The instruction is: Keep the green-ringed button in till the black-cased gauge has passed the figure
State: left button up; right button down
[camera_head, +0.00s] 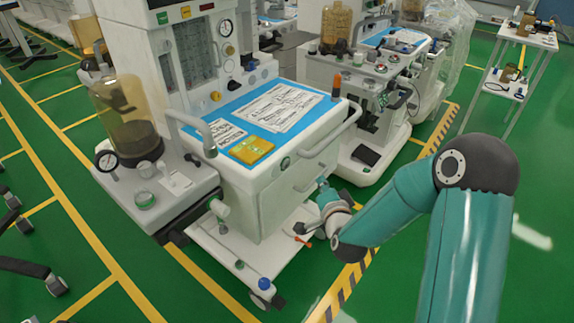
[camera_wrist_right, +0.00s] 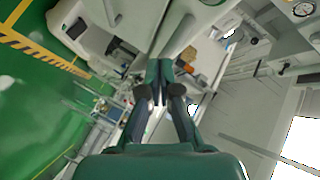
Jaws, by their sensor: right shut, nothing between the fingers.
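Another dark-rimmed gauge (camera_head: 226,27) is on the cart's upper panel. My left gripper is not in view.
An amber glass jar (camera_head: 126,115) stands on the side shelf. The blue worktop (camera_head: 285,92) bears papers and a yellow packet (camera_head: 251,150). A curved handle (camera_head: 335,130) juts from the cart's front. A second cart (camera_head: 385,75) stands behind; green floor is free at right.

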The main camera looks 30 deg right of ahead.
aim_at(286, 164)
jog(key=w+a+p, duration=0.1)
jog(key=w+a, duration=0.2)
jog(key=w, duration=0.4)
jog(key=shift+w+a+p, duration=0.15)
jog(key=shift+w+p, duration=0.15)
jog(key=shift+w, duration=0.1)
jog(key=shift+w, duration=0.1)
dwell(1.1)
jog(key=shift+w+a+b, duration=0.15)
jog(key=shift+w+b, duration=0.1)
jog(key=shift+b, duration=0.1)
jog(key=shift+w+a, duration=0.2)
jog(key=shift+w, duration=0.25)
dwell(3.4)
